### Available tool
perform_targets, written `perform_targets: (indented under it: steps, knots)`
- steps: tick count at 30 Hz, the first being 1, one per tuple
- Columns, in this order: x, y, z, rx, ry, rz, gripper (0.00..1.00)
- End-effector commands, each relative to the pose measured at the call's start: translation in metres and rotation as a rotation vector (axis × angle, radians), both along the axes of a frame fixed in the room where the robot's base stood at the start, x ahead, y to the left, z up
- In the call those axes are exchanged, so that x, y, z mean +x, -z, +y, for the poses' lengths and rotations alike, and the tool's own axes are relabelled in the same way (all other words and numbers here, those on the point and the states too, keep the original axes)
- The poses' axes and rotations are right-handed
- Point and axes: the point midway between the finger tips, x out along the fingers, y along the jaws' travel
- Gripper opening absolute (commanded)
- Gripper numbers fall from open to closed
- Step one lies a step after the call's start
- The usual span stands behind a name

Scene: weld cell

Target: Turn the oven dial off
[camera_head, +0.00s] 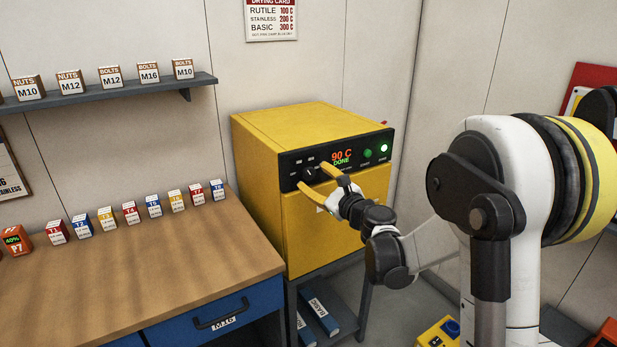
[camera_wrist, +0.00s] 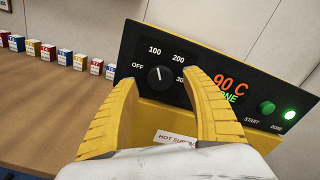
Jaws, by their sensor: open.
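The yellow oven (camera_head: 262,185) stands beyond the workbench, with a black control panel across its upper front. Its dial (camera_wrist: 160,75) is a round black knob with a white pointer mark, and it also shows in the head view (camera_head: 310,173). In the wrist view the pointer aims up, near the 100 mark, not at OFF. My gripper (camera_wrist: 161,84) is open, one yellow finger to each side of the dial. Whether a finger touches the knob I cannot tell. The right finger partly hides the 300 label and the display.
The display (camera_head: 341,157) reads 90 C DONE. Green START (camera_head: 367,153) and DONE (camera_head: 384,148) lights sit right of it. A hot-surface label (camera_wrist: 176,138) is below the panel. The wooden bench (camera_head: 150,275) with small boxes stands left, under a shelf (camera_head: 110,90).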

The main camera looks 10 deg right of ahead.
Motion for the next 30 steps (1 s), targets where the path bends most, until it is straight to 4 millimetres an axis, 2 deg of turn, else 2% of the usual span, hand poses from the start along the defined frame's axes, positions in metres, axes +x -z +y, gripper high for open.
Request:
perform_targets:
  steps: [3,6,17,22,30]
  knots:
    - [0.017,0.001,0.006,-0.001,-0.001,0.000,0.57]
    - [0.026,0.001,0.009,-0.001,-0.001,0.000,0.57]
    - [0.030,0.000,0.010,-0.002,0.000,-0.001,0.55]
    - [0.030,0.000,0.010,-0.002,0.000,-0.001,0.03]
    - [0.030,0.000,0.010,-0.016,0.000,-0.005,0.02]
